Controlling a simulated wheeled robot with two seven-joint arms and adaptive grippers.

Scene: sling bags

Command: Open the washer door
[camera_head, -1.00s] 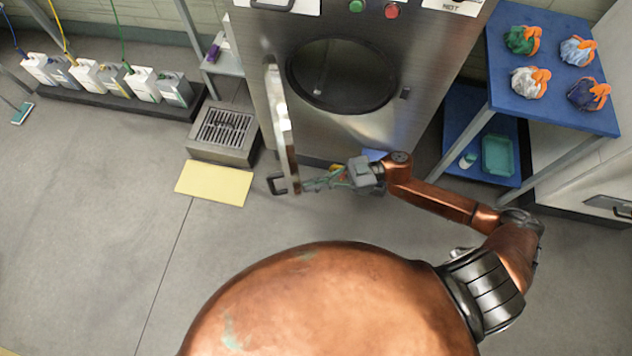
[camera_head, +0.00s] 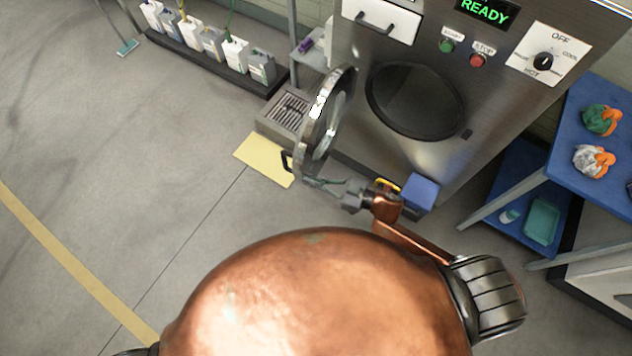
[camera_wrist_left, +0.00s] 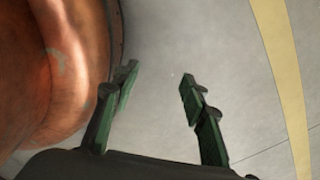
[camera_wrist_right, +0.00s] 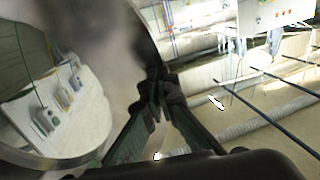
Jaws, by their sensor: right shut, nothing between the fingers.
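The washer (camera_head: 470,140) has a steel front with a dark round opening (camera_head: 400,95). Its round door (camera_head: 343,90) with a metal rim stands swung out at the left of the opening. The dark door handle (camera_head: 286,160) is on the door's outer side. My right gripper (camera_head: 312,182) is low beside the door's near edge. Its fingers are shut and empty in the right wrist view (camera_wrist_right: 158,88), where the door's rim and glass (camera_wrist_right: 70,120) fill the left. Contact with the door cannot be told. My left gripper (camera_wrist_left: 158,76) is open and empty above the floor.
A blue box-like object (camera_head: 421,191) is close to my right wrist. A blue shelf table (camera_head: 580,145) with bags stands right. A yellow mat (camera_head: 262,160), a floor grate (camera_head: 285,112) and several jugs (camera_head: 205,40) are at the left. The floor at left is open.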

